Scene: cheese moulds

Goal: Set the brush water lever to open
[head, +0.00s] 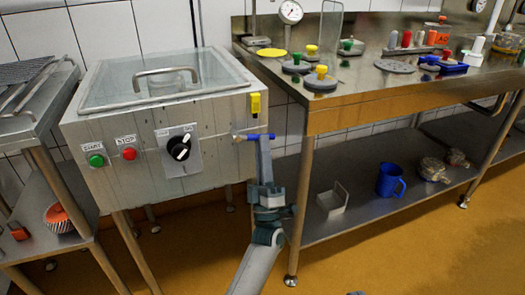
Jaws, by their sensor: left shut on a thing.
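A steel washing box (90,185) with a glass lid stands at the left. A short lever with a blue grip (247,138) sticks out on a thin metal stem at the right of its front. The lever lies about level, pointing right. My left gripper (262,141) reaches up from below and is shut on the blue lever, near its right end. The fingers partly hide the grip. My right gripper is not in view.
The box front has a green START button (96,160), a red STOP button (129,153) and a black rotary switch (179,148). A yellow piece (255,105) sits just above the lever. A steel table (345,105) with a lower shelf stands close at the right.

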